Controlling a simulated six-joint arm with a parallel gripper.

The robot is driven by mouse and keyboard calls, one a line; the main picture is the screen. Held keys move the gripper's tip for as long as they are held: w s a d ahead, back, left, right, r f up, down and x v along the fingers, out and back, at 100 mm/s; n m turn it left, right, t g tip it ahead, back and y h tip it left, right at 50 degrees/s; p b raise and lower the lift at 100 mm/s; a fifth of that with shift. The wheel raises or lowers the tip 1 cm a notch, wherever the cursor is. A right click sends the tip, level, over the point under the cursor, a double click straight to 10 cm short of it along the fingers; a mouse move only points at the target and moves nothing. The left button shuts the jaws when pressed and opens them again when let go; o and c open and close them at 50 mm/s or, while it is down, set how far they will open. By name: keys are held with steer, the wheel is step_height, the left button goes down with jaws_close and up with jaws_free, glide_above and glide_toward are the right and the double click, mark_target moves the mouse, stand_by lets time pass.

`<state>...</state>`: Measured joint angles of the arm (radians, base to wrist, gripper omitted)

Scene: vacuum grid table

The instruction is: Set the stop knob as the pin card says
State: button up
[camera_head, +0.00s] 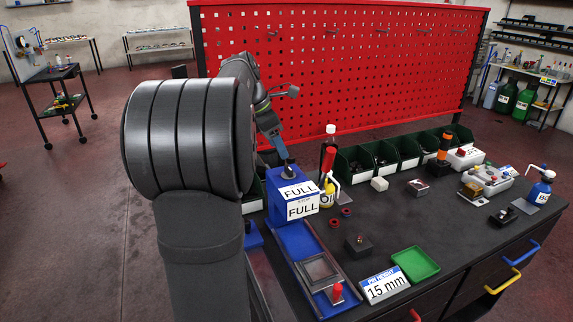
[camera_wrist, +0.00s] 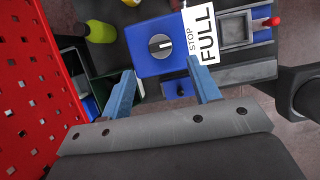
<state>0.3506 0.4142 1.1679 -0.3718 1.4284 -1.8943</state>
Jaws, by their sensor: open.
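The stop knob (camera_wrist: 160,46) is a round dark dial with a pale bar across it, on top of a blue box (camera_wrist: 150,66). In the head view the blue box (camera_head: 276,196) carries white labels reading FULL (camera_head: 302,207); the wrist view shows STOP FULL (camera_wrist: 201,34). The pin card (camera_head: 384,285) reads PIN HEIGHT 15 mm and lies at the bench's front. My gripper (camera_wrist: 160,67) is open and empty, its blue fingers spread on either side of the box's near part. The knob lies beyond the fingertips in the picture, not between them. Their height above it is unclear.
A blue base with a grey plate (camera_head: 318,268) and a red knob (camera_head: 337,291) extends in front of the box. Bottles (camera_head: 328,160) stand close behind it. A green tray (camera_head: 415,263), a dark block (camera_head: 358,245) and green bins (camera_head: 385,155) are to the right.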

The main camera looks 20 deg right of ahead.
mark_target(288, 167)
steer(key=x, duration=0.7)
steer(key=shift+d+f, duration=0.15)
steer(key=shift+f, duration=0.2)
steer(key=c, duration=1)
